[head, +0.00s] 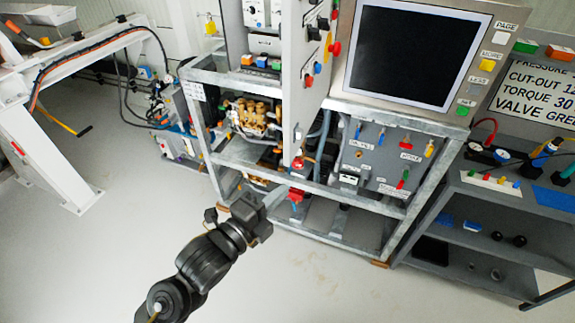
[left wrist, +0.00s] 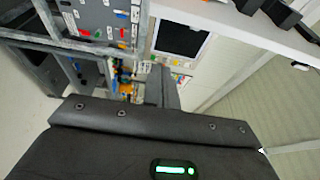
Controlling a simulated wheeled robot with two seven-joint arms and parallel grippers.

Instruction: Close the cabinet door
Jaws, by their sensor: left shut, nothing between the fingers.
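The grey cabinet door (head: 305,75) stands open in the head view, swung out toward me and seen at a steep angle. It carries small switches and a red knob. The cabinet's inside shows to its left, with white breaker modules (head: 254,14). My left gripper (head: 277,196) is shut and empty, below the door's lower edge and in front of the frame; I cannot tell whether it touches anything. In the left wrist view the dark gripper fingers (left wrist: 160,86) point toward the equipment. My right gripper is not in view.
A metal frame (head: 410,210) holds a screen (head: 413,52) and a switch panel (head: 385,155) to the right of the door. A grey shelf unit (head: 470,240) stands at far right. A white beam structure (head: 50,110) stands at left. The floor (head: 80,250) in front is clear.

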